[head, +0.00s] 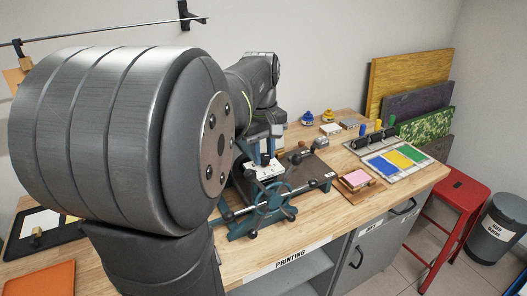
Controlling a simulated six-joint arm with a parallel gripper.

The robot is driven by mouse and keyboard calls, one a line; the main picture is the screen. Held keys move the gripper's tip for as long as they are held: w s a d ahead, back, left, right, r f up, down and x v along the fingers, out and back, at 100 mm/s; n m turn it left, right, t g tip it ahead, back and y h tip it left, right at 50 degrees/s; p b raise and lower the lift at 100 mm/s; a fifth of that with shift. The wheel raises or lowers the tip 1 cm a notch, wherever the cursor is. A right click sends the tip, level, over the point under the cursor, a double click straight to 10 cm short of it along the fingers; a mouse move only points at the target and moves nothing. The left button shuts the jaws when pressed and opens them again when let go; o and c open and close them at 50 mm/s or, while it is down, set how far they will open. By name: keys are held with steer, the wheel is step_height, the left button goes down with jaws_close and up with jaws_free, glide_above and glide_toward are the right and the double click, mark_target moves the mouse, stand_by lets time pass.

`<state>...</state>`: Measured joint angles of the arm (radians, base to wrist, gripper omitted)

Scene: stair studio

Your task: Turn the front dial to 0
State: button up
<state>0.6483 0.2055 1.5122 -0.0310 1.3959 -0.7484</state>
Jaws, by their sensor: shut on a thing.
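My gripper (264,160) points down over the left part of the printing press (316,170) on the wooden bench. Its fingers are shut on what seems to be the front dial, at a small white plate (266,172) with dark marks. The dial itself is mostly hidden by the fingers, and its marks are too small to read, so I cannot tell its setting. A teal spoked handwheel (272,199) stands just in front of and below the plate.
My own arm fills the left of the view. A dark knob (297,156) sits on the press to the right. Further right on the bench (425,176) are a pink pad (357,177), black rollers (369,141) and a tray of blue, yellow and green ink (399,158).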

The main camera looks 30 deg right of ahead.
mark_target(264, 158)
steer(key=n, duration=0.5)
steer(key=shift+n, duration=0.3)
steer(key=n, duration=0.5)
steer(key=shift+n, duration=0.3)
steer(key=o, duration=1)
steer(key=r, duration=1.7)
steer(key=shift+s+a+r, duration=0.15)
steer(key=shift+s+r, duration=0.1)
steer(key=shift+s, duration=0.15)
steer(key=f, duration=1.7)
steer(key=shift+w+d+f, duration=0.2)
steer(key=shift+w+f, duration=0.05)
steer(key=shift+w, duration=0.1)
